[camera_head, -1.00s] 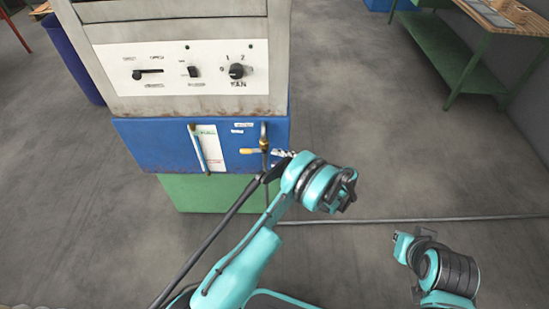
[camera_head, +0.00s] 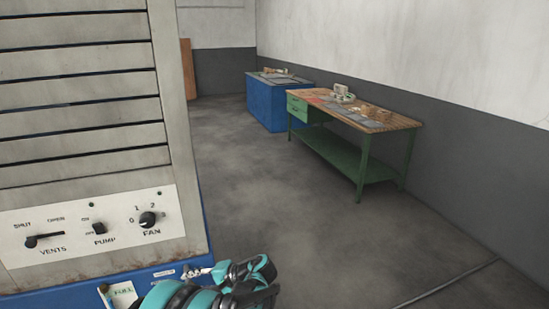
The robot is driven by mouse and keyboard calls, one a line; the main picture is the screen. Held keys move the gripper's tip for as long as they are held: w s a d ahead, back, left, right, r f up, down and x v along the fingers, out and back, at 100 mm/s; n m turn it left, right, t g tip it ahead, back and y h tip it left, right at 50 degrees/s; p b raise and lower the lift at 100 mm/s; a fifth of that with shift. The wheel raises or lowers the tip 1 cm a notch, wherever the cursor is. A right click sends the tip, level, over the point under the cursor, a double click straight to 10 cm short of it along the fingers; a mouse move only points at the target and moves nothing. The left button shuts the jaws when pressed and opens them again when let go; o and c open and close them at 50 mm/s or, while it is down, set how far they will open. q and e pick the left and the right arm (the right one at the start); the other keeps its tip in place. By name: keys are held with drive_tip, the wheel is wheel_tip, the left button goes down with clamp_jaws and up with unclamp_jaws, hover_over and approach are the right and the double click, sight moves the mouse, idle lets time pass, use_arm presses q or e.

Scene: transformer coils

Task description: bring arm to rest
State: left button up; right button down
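My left arm shows at the bottom edge, low in front of the machine. The small visible part of my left gripper (camera_head: 203,272) is beside the machine's blue base; its fingers are too small and too covered to tell open from shut. My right arm and gripper are out of view. The machine's white control panel (camera_head: 75,235) has a VENTS lever (camera_head: 45,239), a PUMP switch (camera_head: 99,228) and a FAN knob (camera_head: 147,219).
The grey slatted machine (camera_head: 85,95) fills the left side, with a FUEL label (camera_head: 121,294) on its blue base (camera_head: 75,303). A green workbench (camera_head: 362,160) and a blue cabinet (camera_head: 265,107) stand along the right wall. The floor between is clear.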

use_arm(q)
drive_tip(key=s+r+t+h, duration=0.2)
drive_tip(key=s+r+h, duration=0.45)
drive_tip(key=s, duration=0.45)
drive_tip(key=s+d+n+t+h, duration=0.2)
drive_tip(key=s+d+n+h, duration=0.2)
drive_tip(key=s, duration=0.9)
drive_tip(key=shift+s+d+t+h, duration=0.4)
drive_tip(key=shift+d+h, duration=0.55)
drive_tip(key=shift+d, duration=0.6)
